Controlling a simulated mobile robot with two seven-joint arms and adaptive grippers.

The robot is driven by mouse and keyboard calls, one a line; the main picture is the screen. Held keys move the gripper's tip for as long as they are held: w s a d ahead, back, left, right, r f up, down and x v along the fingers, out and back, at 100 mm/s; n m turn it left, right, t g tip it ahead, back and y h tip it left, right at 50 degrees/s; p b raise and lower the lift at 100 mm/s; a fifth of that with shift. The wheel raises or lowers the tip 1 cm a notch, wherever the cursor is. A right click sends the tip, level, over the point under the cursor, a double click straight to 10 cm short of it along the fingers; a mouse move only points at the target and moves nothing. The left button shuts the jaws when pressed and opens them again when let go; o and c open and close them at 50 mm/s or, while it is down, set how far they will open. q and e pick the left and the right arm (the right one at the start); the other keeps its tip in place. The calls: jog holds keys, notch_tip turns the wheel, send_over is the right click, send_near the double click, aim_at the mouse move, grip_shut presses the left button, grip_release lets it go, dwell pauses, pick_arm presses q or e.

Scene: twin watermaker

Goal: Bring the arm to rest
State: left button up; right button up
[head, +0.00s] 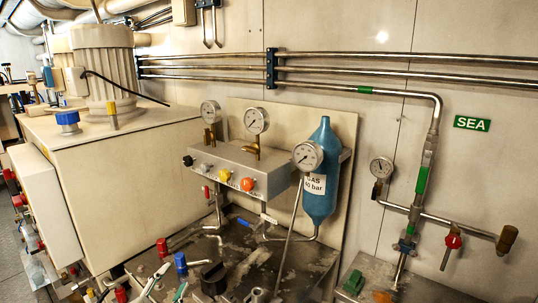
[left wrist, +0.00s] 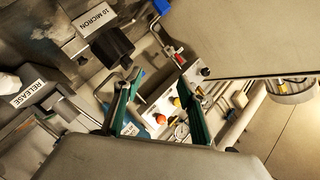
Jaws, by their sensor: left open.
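My left gripper (head: 167,284) shows small at the bottom edge of the head view, low in front of the panel bench. Its two green-lined fingers stand apart. In the left wrist view, the left gripper (left wrist: 158,82) is open with nothing held between its fingers. Beyond them, out of contact as far as I can tell, is the grey valve box with coloured knobs (left wrist: 160,119). The same valve box (head: 226,172) is in the middle of the head view. Most of my left arm is hidden below the frame. My right gripper is not in view.
A blue gas bottle (head: 321,190) and pressure gauges (head: 256,121) stand at the panel. A red-topped valve (head: 162,247) and a blue one (head: 181,263) rise close to the gripper. A large beige cabinet (head: 110,195) is at left; piping (head: 420,180) at right.

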pick_arm(q)
jog(key=s+a+f+n+g+y, duration=0.1)
jog(key=s+a+f+g+y, duration=0.2)
jog(key=s, duration=0.6)
jog(key=s+a+f+n+g+y, duration=0.1)
jog(key=s+a+f+n+g, duration=0.15)
jog(key=s+a+f, duration=0.45)
jog(key=s+a+f+n+g+y, duration=0.15)
jog(key=s+g, duration=0.25)
jog(key=s, duration=0.6)
jog(key=d+f+n+t+h+b, duration=0.1)
jog(key=d+f+t+h+b, duration=0.1)
jog(key=d+f, duration=0.6)
jog(key=d+f+n+t+h+b, duration=0.1)
jog(key=d+f+h+b, duration=0.3)
jog(key=f, duration=1.1)
jog(key=d+t+b, duration=0.1)
jog(key=d+b, duration=0.2)
jog(key=d, duration=0.1)
jog(key=shift+w+f+h, duration=0.35)
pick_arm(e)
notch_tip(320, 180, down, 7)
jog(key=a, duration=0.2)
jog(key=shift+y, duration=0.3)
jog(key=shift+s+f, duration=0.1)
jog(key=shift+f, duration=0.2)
pick_arm(q)
jog(key=c, duration=0.3)
jog(key=shift+c, duration=0.7)
